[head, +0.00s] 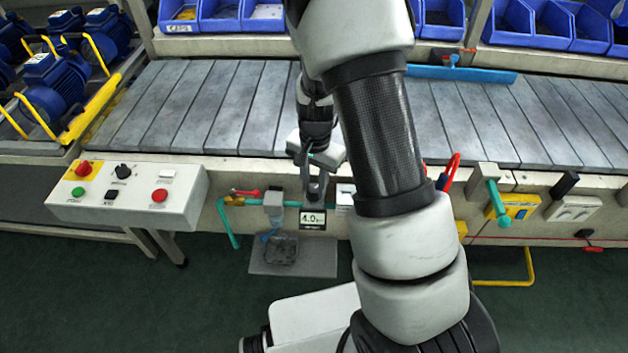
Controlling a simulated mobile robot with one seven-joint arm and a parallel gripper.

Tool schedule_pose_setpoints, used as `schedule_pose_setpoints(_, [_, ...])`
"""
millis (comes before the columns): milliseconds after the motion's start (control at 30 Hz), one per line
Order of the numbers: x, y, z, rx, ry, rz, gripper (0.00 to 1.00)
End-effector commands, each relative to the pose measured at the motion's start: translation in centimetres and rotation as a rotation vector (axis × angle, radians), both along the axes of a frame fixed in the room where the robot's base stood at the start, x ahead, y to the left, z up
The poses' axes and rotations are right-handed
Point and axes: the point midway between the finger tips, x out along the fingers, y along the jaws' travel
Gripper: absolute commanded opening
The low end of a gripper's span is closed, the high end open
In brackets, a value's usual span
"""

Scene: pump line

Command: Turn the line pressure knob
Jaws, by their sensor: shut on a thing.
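My gripper (315,172) points down at the front of the conveyor, at the green pipe line. It is shut on the line pressure knob (317,190), a dark part just above a small display. Only a bit of the knob shows below the fingers; its pointer and marks are hidden or too small to read. The pressure display (313,217) sits right below and reads about 4.0. The green pipe (292,204) runs left from there, through a grey block, to a red-handled valve (246,192).
A control box (128,194) with red, green and black buttons stands at the left. A grey tray (292,262) with a dark drain lies below the pipe. My arm hides the line to the right. A green lever (498,202) and red handle (452,170) stick out farther right.

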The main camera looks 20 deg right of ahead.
Motion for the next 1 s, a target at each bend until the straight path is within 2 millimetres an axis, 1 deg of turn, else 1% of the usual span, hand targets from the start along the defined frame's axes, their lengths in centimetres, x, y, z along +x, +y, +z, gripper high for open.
schedule_pose_setpoints(200, [0.03,0.03,0.14,0.001,-0.001,-0.100,0.05])
schedule_pose_setpoints(333, [0.03,0.00,0.10,0.000,0.000,-0.133,0.05])
schedule_pose_setpoints(867, [0.05,-0.01,0.04,0.000,-0.001,-0.154,0.05])
schedule_pose_setpoints(900, [0.04,-0.01,0.04,0.000,-0.001,-0.154,0.32])
schedule_pose_setpoints(1000, [0.04,-0.01,0.04,0.000,-0.001,-0.154,0.46])
